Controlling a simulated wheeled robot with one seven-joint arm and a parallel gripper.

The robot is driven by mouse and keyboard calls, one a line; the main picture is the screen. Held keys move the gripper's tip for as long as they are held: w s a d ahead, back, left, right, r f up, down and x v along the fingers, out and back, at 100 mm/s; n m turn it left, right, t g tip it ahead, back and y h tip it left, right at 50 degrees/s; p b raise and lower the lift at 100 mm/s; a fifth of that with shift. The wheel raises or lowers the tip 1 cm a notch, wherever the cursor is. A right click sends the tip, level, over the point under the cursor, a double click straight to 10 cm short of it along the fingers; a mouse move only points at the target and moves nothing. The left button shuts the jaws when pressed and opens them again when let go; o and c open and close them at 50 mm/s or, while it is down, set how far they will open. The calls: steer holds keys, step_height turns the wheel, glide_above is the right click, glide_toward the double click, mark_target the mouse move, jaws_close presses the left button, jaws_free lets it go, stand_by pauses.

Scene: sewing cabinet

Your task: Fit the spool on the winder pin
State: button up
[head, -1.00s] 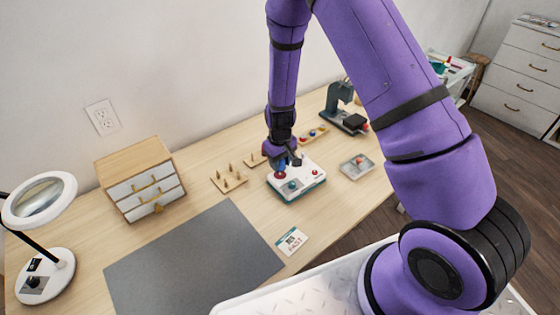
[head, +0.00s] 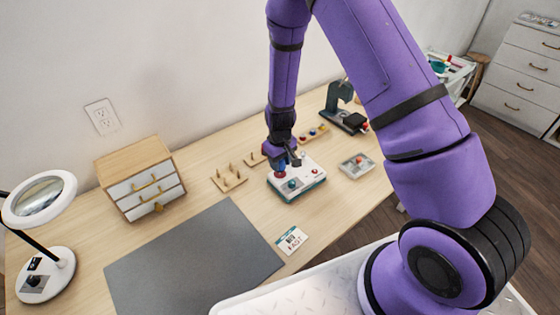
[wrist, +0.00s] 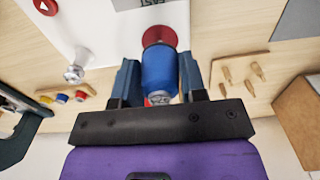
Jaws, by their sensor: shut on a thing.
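My gripper (head: 290,158) is over the white and teal winder (head: 306,182) on the table. In the wrist view its fingers (wrist: 158,82) are shut on a blue spool (wrist: 160,68), one on each side. The spool lines up with a red disc (wrist: 160,32) on the winder, which shows just past its far end. A grey metallic piece shows at the spool's near end. I cannot tell whether the spool touches the disc or is around the pin, as the pin is hidden.
A peg rack (head: 229,179) stands left of the winder, and a tray (head: 357,166) lies to its right. A row of small coloured items (head: 313,134) and a green machine (head: 342,108) are behind. A grey mat (head: 190,264) is clear at front left.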

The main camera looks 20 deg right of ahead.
steer(key=shift+f, duration=1.3)
stand_by(1.9)
steer(key=o, duration=1)
steer(key=shift+c, duration=0.2)
steer(key=shift+r, duration=0.1)
step_height(320, 180, up, 11)
steer(key=shift+f, duration=0.2)
